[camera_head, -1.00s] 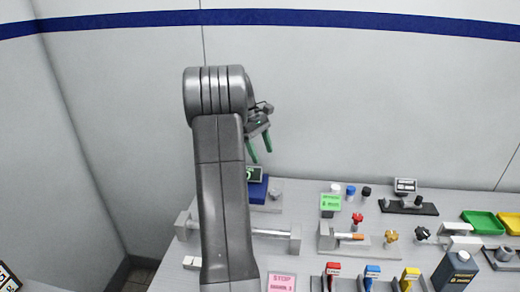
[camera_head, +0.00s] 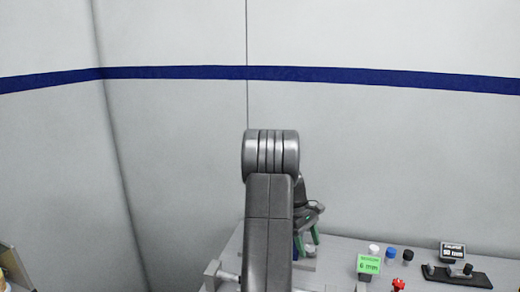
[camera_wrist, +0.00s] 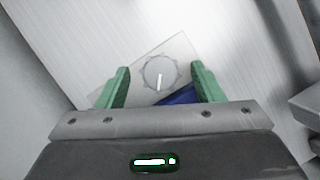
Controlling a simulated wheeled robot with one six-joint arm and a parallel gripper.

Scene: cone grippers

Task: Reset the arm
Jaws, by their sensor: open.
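My gripper (camera_wrist: 161,88) is open and empty, with its two green fingers spread apart in the wrist view. It also shows in the head view (camera_head: 308,242), low and right of my grey arm. In the wrist view a round grey knob (camera_wrist: 160,73) with a white mark sits on a pale square plate, seen between and beyond the fingers. A blue part (camera_wrist: 180,97) shows partly below the knob; my gripper body hides the rest. I cannot tell the distance from the fingertips to the knob.
The table holds a green "6 mm" sign (camera_head: 369,264), small white, blue (camera_head: 390,254) and black caps, a red knob (camera_head: 398,284) and a black fixture with a display (camera_head: 453,253) at the right. The wall above is bare, with a blue stripe (camera_head: 300,73).

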